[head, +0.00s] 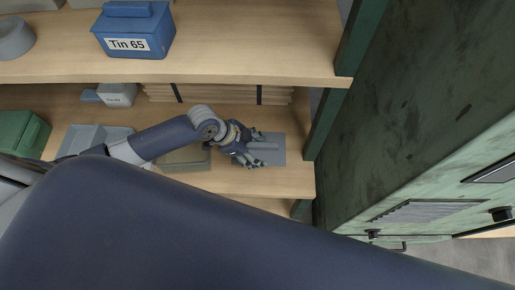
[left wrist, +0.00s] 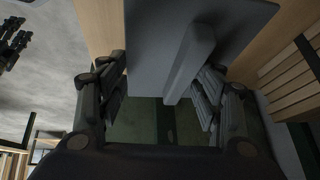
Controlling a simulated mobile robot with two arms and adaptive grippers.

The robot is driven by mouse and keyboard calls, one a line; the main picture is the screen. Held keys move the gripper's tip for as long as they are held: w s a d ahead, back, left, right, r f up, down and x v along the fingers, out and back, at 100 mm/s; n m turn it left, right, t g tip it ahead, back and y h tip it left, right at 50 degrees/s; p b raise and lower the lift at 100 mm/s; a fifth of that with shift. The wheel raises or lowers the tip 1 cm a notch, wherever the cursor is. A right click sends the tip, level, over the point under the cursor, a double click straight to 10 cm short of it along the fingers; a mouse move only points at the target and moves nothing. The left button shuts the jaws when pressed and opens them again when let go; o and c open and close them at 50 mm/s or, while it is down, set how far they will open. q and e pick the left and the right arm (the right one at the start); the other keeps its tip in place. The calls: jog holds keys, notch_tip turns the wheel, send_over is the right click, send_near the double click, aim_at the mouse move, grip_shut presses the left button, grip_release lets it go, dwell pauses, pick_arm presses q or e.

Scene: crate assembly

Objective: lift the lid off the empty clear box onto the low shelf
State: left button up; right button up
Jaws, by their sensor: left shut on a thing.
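The grey lid (head: 277,155) is a flat plate with a raised bar handle, over the right part of the low shelf (head: 295,180). My left gripper (head: 257,150) is shut on the lid's handle. In the left wrist view the handle (left wrist: 190,65) runs between the fingers (left wrist: 165,92) and the plate fills the upper middle. I cannot tell whether the lid touches the shelf. The clear box (head: 185,160) stands open to the left of the lid, partly hidden behind my left arm.
A blue tin labelled Tin 65 (head: 133,32) stands on the shelf above. Strapped wooden slats (head: 215,95), a small grey tin (head: 118,95), a grey tray (head: 88,137) and a green box (head: 20,132) are on the lower shelf. A green cabinet (head: 430,110) stands close on the right.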

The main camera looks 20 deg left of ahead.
aim_at(255, 156)
pick_arm(q)
notch_tip(255, 156, down, 4)
jog(key=b, duration=0.4)
jog(key=shift+a, duration=0.1)
jog(key=shift+f+b, duration=0.65)
jog(key=shift+f, duration=0.4)
pick_arm(e)
jog(key=f, duration=0.5)
jog(key=shift+s+a+f, duration=0.2)
jog(key=shift+a+f, duration=0.05)
jog(key=shift+f, duration=0.05)
pick_arm(q)
jog(key=shift+r, duration=0.1)
pick_arm(e)
jog(key=shift+w+r, duration=0.1)
jog(key=shift+r, duration=0.15)
jog(key=shift+a, duration=0.3)
pick_arm(q)
jog(key=shift+s+p, duration=0.1)
jog(key=shift+p, duration=0.4)
pick_arm(e)
jog(key=shift+r, duration=0.25)
pick_arm(q)
jog(key=shift+f, duration=0.35)
pick_arm(e)
jog(key=shift+d+f, duration=0.15)
jog(key=shift+d, duration=0.05)
pick_arm(q)
jog(key=o, duration=1.4)
